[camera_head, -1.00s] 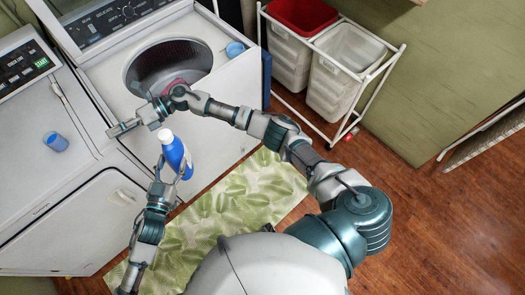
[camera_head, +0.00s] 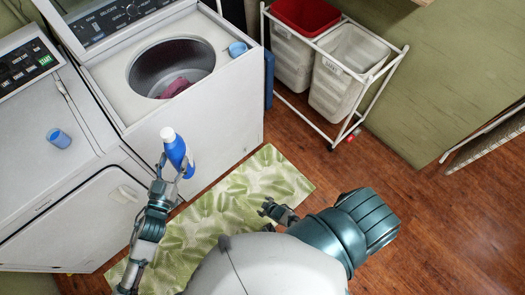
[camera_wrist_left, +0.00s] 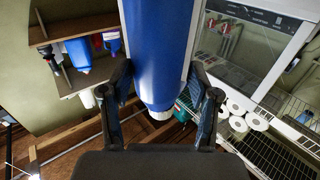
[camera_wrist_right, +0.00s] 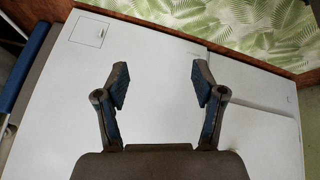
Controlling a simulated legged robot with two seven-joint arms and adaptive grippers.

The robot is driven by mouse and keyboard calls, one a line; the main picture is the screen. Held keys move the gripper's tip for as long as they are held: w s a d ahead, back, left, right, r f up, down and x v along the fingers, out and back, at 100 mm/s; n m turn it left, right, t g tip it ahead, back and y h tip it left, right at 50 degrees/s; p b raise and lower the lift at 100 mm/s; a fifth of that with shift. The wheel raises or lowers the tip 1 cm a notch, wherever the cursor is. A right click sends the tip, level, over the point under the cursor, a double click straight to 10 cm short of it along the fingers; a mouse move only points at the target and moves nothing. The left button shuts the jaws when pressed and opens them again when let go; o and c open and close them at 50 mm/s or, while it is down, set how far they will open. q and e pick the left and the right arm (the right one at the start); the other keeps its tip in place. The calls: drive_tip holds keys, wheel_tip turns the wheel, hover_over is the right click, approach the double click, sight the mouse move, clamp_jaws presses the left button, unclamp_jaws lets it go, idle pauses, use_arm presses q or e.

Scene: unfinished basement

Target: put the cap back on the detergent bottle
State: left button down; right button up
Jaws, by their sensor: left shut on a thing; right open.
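The detergent bottle (camera_head: 177,150) is blue with a white top and stands slightly tilted in my left gripper (camera_head: 172,166), in front of the washer. In the left wrist view my left gripper's fingers are closed around the blue bottle (camera_wrist_left: 158,45). A small blue cup-like piece (camera_head: 58,139) lies on the left machine. Another light blue one (camera_head: 236,49) sits on the washer top's right corner. I cannot tell which is the cap. My right gripper (camera_wrist_right: 160,82) is open and empty before a white panel.
The washer's round opening (camera_head: 150,75) is open with pink cloth (camera_head: 176,87) inside. A wheeled rack (camera_head: 350,125) with red and white bins stands to the right. A green leaf-pattern mat (camera_head: 262,175) lies on the wood floor. Floor to the right is clear.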

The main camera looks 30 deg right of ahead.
use_arm(q)
drive_tip(key=shift+r, duration=0.1)
use_arm(e)
drive_tip(key=s+d+f+m+g, duration=0.1)
drive_tip(key=s+d+f+g, duration=0.1)
drive_tip(key=s, duration=0.9)
drive_tip(key=s+d+f+m+g+h, duration=0.1)
drive_tip(key=s+d+f+m+g, duration=0.1)
drive_tip(key=s, duration=0.9)
drive_tip(key=shift+f+m+g, duration=0.3)
drive_tip(key=shift+f+g, duration=0.2)
drive_tip(key=shift+f, duration=0.4)
use_arm(q)
drive_tip(key=shift+d, duration=0.1)
